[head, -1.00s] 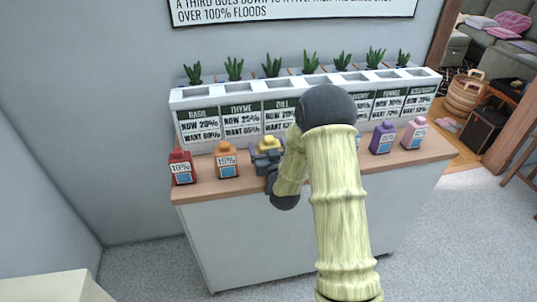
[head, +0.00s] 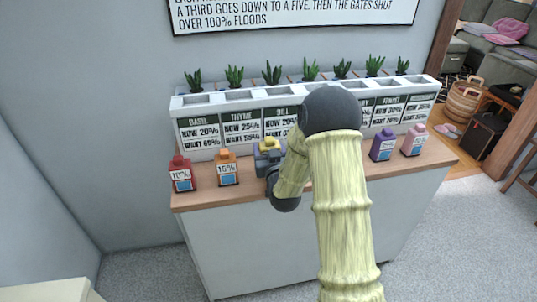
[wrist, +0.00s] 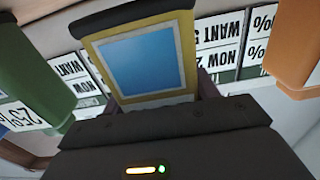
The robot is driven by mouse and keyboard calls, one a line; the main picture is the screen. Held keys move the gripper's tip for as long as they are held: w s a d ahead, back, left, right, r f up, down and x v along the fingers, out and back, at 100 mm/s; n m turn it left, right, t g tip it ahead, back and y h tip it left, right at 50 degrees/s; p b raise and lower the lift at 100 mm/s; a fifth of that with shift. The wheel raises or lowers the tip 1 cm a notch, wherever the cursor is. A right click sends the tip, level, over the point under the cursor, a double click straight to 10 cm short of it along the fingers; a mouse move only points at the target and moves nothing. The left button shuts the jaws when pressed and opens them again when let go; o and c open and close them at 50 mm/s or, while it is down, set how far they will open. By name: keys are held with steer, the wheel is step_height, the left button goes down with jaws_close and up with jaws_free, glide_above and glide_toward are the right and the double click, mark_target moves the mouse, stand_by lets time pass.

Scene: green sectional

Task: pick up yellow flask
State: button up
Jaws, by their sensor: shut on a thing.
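The yellow flask (head: 268,145) is between the fingers of my gripper (head: 268,158), over the wooden counter top in front of the planter. My gripper is shut on it. In the wrist view the yellow flask (wrist: 145,58) shows its blue panel close up, with the dark gripper body (wrist: 170,140) below it. In the head view my gripper and arm hide most of its lower part, so I cannot tell there whether its base is clear of the counter.
A red flask (head: 182,176) and an orange flask (head: 227,170) stand to the left on the counter (head: 205,198). A purple flask (head: 383,146) and a pink flask (head: 415,141) stand to the right. A green flask (wrist: 35,70) shows in the wrist view. The white planter (head: 200,155) runs behind.

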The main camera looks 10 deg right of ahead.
step_height(320, 180, up, 8)
steer(key=shift+f, duration=0.15)
steer(key=shift+s+f, duration=0.1)
steer(key=shift+s, duration=0.05)
stand_by(0.6)
